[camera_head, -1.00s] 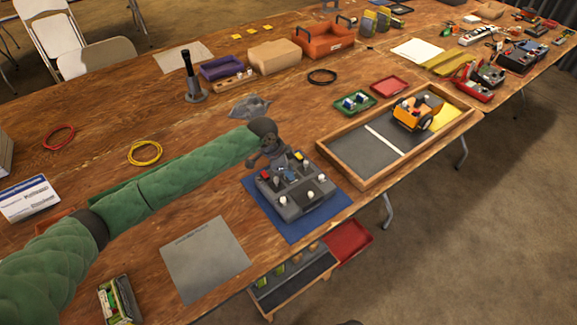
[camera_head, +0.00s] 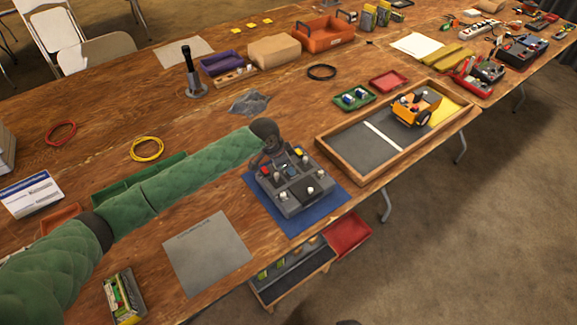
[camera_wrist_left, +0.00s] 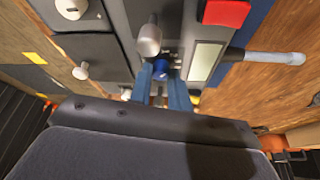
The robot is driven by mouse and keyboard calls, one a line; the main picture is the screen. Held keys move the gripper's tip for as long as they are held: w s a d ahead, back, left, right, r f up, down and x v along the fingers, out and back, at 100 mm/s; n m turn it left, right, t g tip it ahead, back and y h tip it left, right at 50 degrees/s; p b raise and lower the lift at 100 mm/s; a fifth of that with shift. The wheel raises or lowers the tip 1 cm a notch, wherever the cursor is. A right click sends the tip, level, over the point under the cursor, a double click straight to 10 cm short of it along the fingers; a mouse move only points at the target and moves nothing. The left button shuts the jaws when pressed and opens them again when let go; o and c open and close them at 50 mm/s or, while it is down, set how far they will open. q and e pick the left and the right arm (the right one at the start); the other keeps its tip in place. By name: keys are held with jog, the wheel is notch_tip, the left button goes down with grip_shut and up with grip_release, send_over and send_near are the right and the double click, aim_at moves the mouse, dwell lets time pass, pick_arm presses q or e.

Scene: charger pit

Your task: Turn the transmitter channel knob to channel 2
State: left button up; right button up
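The grey transmitter (camera_head: 294,195) lies on a blue mat (camera_head: 334,203) near the table's front edge, with white-tipped sticks and a red button on top. My left gripper (camera_wrist_left: 159,72) reaches down over its far left part; in the head view the wrist hides much of the gripper (camera_head: 264,165). My right gripper is out of view.
A wooden-framed pit (camera_head: 354,136) with an orange vehicle (camera_head: 416,106) lies to the right of the transmitter. A grey sheet (camera_head: 206,252) lies to its left. A red button (camera_wrist_left: 226,13) and a grey rod (camera_wrist_left: 275,57) stick out near the gripper.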

pick_arm(q)
jog(key=o, duration=0.4)
jog(key=shift+c, duration=0.2)
